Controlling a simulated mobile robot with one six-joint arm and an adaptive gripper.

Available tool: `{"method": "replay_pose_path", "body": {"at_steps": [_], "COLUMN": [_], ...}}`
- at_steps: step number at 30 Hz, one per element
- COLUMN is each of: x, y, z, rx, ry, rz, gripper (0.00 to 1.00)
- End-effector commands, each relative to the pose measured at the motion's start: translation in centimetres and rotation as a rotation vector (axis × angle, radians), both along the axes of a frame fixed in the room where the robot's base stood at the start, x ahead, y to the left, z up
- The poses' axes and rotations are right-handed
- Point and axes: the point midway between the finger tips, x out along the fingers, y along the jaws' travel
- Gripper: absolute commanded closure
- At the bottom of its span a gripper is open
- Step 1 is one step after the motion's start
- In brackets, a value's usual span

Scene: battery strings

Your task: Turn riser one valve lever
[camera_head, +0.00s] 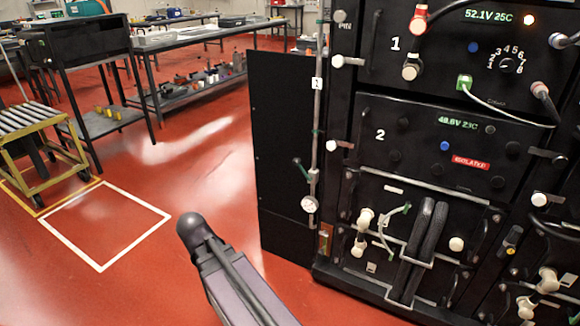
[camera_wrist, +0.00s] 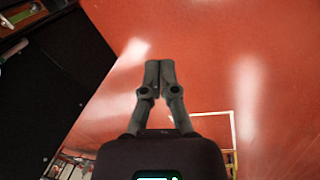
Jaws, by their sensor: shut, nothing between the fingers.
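Riser one is a thin grey vertical pipe (camera_head: 316,120) at the left side of the battery rack in the head view, with a white "1" tag (camera_head: 317,83) on it. A small dark green lever (camera_head: 299,168) sticks out to the left of the pipe, low on it, above a round white gauge (camera_head: 309,204). My gripper (camera_wrist: 160,66) shows in the wrist view, its two fingers together and empty over the red floor. It is apart from the lever. The head view shows my arm at the bottom, but the fingers cannot be made out there.
A black panel (camera_head: 283,150) stands behind the riser. The rack holds battery units marked 1 and 2, the second with a red label (camera_head: 470,163). A yellow roller cart (camera_head: 35,135) and workbenches stand at the left. The red floor (camera_head: 205,150) between is clear.

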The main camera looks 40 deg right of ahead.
Motion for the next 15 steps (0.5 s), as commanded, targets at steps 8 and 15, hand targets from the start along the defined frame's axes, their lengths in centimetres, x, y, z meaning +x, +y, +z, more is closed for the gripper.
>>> {"method": "replay_pose_path", "body": {"at_steps": [8,15], "x": [5.3,9.3], "y": [-8.3,-15.1], "z": [-0.8,0.9], "rx": [-0.354,-0.682], "ry": [0.034,0.095], "rz": [0.018,0.031], "gripper": [1.0,1.0]}}
